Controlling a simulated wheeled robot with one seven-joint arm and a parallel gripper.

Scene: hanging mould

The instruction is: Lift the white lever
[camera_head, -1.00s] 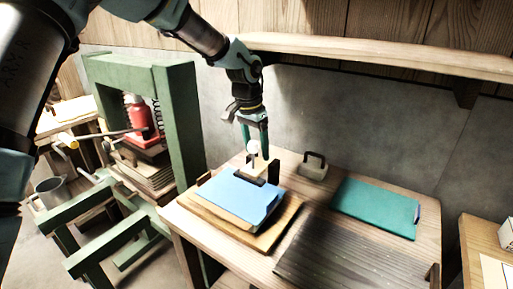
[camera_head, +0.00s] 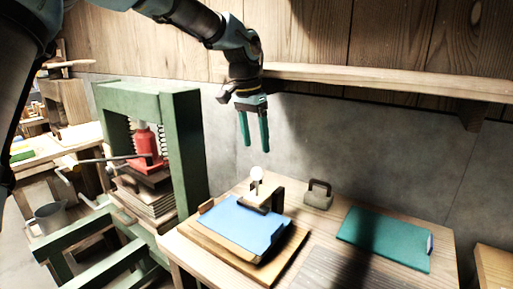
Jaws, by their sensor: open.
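A small white lever with a round knob (camera_head: 256,174) stands upright at the back of the blue sheet's board on the table. A wooden block (camera_head: 262,198) with a dark side is around its base. My gripper (camera_head: 254,146) is open and points down, with its two green fingers apart and nothing between them. It hangs above the white knob, clear of it, in front of the grey wall.
The blue sheet (camera_head: 245,222) lies on a wooden board. A handled block (camera_head: 318,195) and a teal pad (camera_head: 385,238) are to the right. A green press (camera_head: 188,150) with a red jack (camera_head: 148,148) stands left. A wooden shelf (camera_head: 390,85) runs behind, at gripper height.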

